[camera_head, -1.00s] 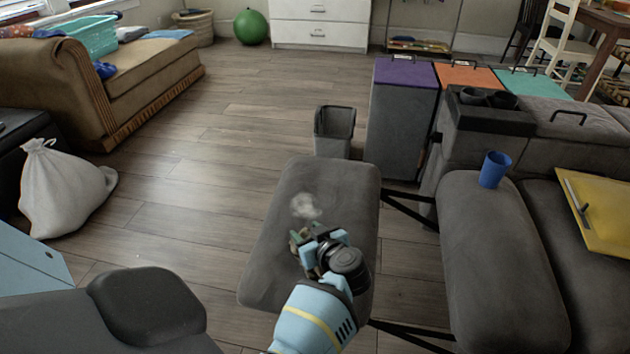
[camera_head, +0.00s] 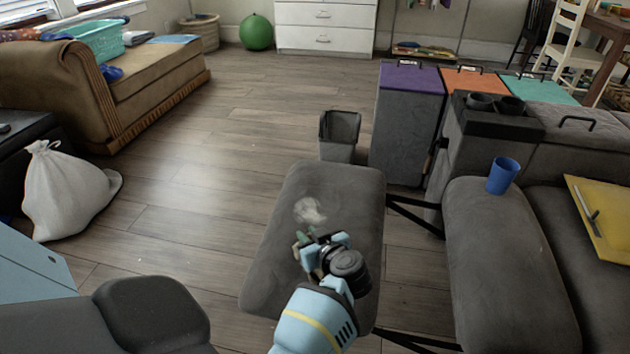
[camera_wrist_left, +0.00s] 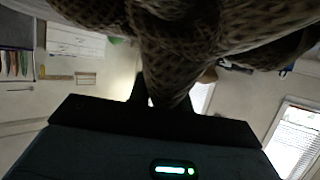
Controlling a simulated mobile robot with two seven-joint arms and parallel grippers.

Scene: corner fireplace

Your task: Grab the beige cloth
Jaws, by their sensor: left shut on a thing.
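My left gripper (camera_head: 312,243) is over the grey padded leg rest (camera_head: 345,190) in the head view, its arm coming in from below. In the left wrist view, a beige woven cloth (camera_wrist_left: 175,65) fills the top, hanging in folds and gathered to a point between the fingers. The gripper is shut on this cloth. In the head view the cloth is mostly hidden by the gripper; only small dark greenish-brown bits show at the fingertips. My right gripper is not in view.
A whitish dusty patch (camera_head: 310,210) marks the leg rest. A grey bin (camera_head: 339,137) stands behind it. A blue cup (camera_head: 502,175) sits on the grey sofa at right. A white sack (camera_head: 66,190) stands at left. The floor between is clear.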

